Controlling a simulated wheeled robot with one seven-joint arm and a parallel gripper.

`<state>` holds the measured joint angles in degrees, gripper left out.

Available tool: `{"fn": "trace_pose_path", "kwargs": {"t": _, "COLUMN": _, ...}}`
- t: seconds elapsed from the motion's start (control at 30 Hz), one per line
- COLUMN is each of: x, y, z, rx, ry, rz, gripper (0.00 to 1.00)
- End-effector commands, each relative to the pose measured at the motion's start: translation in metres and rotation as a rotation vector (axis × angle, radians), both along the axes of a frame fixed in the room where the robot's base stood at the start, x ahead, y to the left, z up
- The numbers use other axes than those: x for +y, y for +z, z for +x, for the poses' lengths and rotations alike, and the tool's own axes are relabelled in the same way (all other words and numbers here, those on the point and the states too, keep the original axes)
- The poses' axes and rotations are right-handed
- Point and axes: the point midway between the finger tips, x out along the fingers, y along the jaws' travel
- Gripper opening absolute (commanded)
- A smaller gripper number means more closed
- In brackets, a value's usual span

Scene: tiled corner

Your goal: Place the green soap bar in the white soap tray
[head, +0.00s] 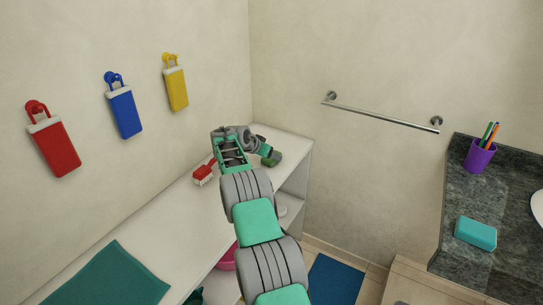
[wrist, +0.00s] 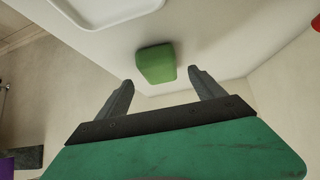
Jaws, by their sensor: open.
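The green soap bar (wrist: 156,63) lies on the white shelf top, just beyond and between my fingertips in the wrist view. In the head view the soap bar (head: 272,160) shows small and dark green at the far end of the shelf. My gripper (wrist: 161,78) is open, with a finger to each side of the soap and nothing visibly held. In the head view my gripper (head: 265,150) is partly hidden and close to the soap. The white soap tray (wrist: 105,14) is cut off at the top of the wrist view; I cannot make it out in the head view.
A red brush (head: 203,173) lies left of my arm on the white shelf (head: 170,221). A teal cloth (head: 110,276) covers its near end. Walls close the far corner. A dark counter (head: 464,207) at right holds a teal sponge (head: 475,233) and purple cup (head: 479,157).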

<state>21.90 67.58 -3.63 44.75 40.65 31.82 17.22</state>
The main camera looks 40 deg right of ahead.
Motion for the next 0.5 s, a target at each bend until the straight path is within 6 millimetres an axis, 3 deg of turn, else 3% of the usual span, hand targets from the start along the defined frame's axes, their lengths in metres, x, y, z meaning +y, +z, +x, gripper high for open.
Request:
{"fn": "trace_pose_path", "kwargs": {"t": 0.2, "x": -0.017, "y": -0.017, "z": 0.005, "rx": 0.001, "ry": 0.001, "rz": 0.001, "gripper": 0.78}}
{"fn": "trace_pose_path", "kwargs": {"t": 0.5, "x": -0.019, "y": -0.019, "z": 0.006, "rx": 0.0, "ry": 0.001, "rz": 0.001, "gripper": 0.76}}
